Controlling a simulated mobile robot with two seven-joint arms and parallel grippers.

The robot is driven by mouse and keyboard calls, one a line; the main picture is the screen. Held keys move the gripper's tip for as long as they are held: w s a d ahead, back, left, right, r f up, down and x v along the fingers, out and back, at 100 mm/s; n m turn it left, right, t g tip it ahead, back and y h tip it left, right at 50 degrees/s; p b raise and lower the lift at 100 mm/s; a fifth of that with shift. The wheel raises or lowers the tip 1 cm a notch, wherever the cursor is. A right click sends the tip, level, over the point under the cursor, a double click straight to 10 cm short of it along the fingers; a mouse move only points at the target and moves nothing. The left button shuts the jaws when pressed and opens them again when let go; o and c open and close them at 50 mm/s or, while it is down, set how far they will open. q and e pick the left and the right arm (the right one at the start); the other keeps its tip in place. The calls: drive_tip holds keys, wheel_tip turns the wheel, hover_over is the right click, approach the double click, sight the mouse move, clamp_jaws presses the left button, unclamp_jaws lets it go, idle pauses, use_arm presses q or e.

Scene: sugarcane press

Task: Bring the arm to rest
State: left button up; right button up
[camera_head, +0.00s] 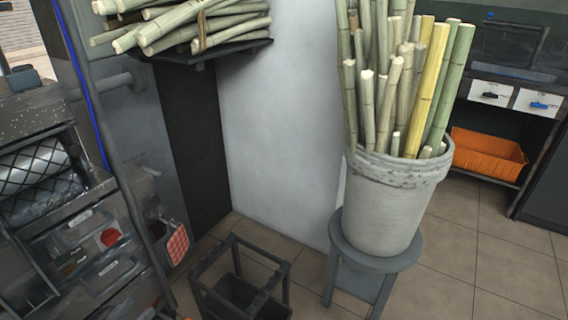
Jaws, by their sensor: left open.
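My left gripper (160,308) shows at most as small dark parts at the bottom edge, left of the dark stool frame. Its fingers are hard to make out against the machine, and nothing is seen held in it. My right gripper is not in view. No arm is seen reaching to the cane or the bucket. The sugarcane press (45,180), with its metal rollers, stands at the left edge. Cut cane stalks (195,25) lie piled on a dark shelf (215,50) at the top.
A whitish bucket (390,205) of upright canes (400,90) stands on a round grey stool (365,265). A dark open frame (240,275) stands at the bottom. A red checkered cloth (178,244) hangs beside the press. An orange crate (488,155) sits at right. Tiled floor (470,260) is clear at lower right.

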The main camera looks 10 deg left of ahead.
use_arm(q)
drive_tip(key=s+d+r+g, duration=0.1)
drive_tip(key=d+r+g, duration=0.15)
drive_tip(key=d, duration=0.65)
drive_tip(key=s+d+r+g, duration=0.2)
drive_tip(key=d+r, duration=0.2)
drive_tip(key=d, duration=0.5)
drive_tip(key=s+d+r+g, duration=0.1)
drive_tip(key=d+r+g, duration=0.15)
drive_tip(key=d, duration=0.65)
drive_tip(key=s+a+r+y+p, duration=0.1)
drive_tip(key=a+r+p, duration=0.3)
drive_tip(key=r+p, duration=0.8)
drive_tip(key=s+p, duration=0.1)
drive_tip(key=p, duration=0.5)
drive_tip(key=shift+r+m+t+p, duration=0.2)
drive_tip(key=shift+m+t+p, duration=0.1)
drive_tip(key=shift+t, duration=0.1)
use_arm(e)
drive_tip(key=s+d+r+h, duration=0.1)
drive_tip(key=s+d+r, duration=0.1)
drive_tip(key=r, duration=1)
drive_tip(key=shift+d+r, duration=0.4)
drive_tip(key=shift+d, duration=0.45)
use_arm(q)
drive_tip(key=shift+s+f, duration=0.1)
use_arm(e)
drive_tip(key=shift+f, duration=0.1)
